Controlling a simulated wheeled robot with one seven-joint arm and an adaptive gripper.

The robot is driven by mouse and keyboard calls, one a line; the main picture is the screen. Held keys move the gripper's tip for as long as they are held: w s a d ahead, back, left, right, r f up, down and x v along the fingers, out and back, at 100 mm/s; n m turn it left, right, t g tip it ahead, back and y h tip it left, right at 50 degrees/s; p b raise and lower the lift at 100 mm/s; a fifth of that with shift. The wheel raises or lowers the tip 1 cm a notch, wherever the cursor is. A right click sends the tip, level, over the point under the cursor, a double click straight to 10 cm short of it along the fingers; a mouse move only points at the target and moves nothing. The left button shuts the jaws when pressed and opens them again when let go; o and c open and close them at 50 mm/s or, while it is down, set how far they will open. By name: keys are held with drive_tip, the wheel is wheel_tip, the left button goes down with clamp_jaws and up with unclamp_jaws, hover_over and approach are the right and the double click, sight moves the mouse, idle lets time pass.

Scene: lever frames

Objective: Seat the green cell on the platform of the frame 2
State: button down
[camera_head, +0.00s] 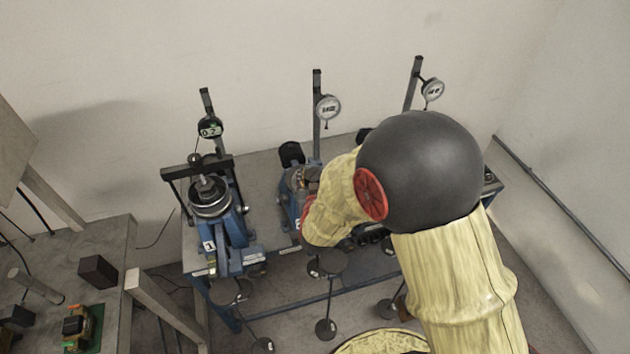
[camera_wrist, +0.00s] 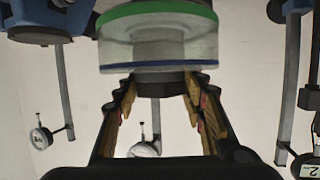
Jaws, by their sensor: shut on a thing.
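The green cell (camera_wrist: 160,48) is a clear round body with a green band at one end, a blue band at the other and a dark stub. My gripper (camera_wrist: 160,82) is shut on the stub, between its two ridged fingers. The wrist view appears upside down. Frame 2 (camera_head: 293,205) is the blue middle frame on the bench, with a post and a round dial. My arm covers its right part. My gripper is mostly hidden at frame 2 in the head view, so I cannot tell whether the cell touches the platform.
A side table (camera_head: 105,250) at left holds a dark block (camera_head: 98,271) and a green-based device (camera_head: 82,327).

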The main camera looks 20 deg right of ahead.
drive_tip(key=shift+w+f+b, duration=0.5)
drive_tip(key=shift+w, duration=1.15)
drive_tip(key=shift+w+f+b, duration=0.45)
drive_tip(key=shift+w+f, duration=0.05)
drive_tip(key=shift+w, duration=1.2)
drive_tip(key=shift+w+f+b, duration=0.5)
drive_tip(key=shift+w, duration=1.15)
drive_tip(key=shift+s+f+b, duration=0.1)
drive_tip(key=shift+f+b, duration=0.4)
drive_tip(key=shift+b, duration=0.15)
drive_tip(key=c, duration=1)
unclamp_jaws()
drive_tip(key=shift+s+f, duration=0.15)
drive_tip(key=shift+f, duration=0.1)
drive_tip(key=v, duration=1.2)
drive_tip(key=shift+r, duration=0.2)
